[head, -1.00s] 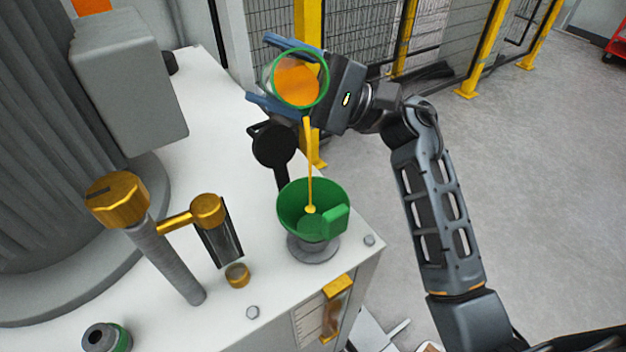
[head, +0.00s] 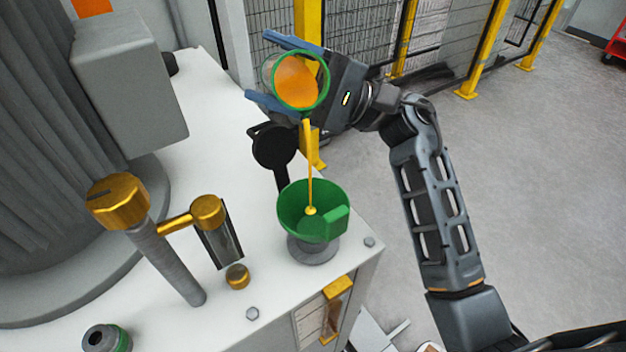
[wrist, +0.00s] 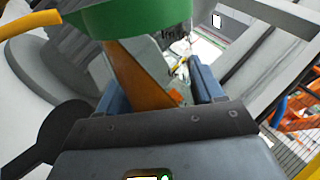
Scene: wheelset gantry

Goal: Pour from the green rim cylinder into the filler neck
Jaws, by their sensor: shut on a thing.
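The green rim cylinder (head: 297,83) is a clear vessel with a green rim and orange liquid inside. My gripper (head: 283,76) is shut on it, with a blue finger on either side, and holds it tilted above the filler neck. A thin yellow-orange stream falls from its rim into a green funnel (head: 326,224). The funnel sits on the grey filler neck (head: 314,250), whose opening is hidden under it. In the wrist view, the green rim (wrist: 135,20) and orange liquid (wrist: 135,80) show between the fingers, and the stream leaves at upper left.
A black round cap (head: 274,145) stands open behind the funnel. A brass-capped post (head: 117,200) and a brass-topped clear tube (head: 210,212) stand to the left. A sight gauge (head: 336,305) is on the front face. Yellow-posted mesh fencing lies behind.

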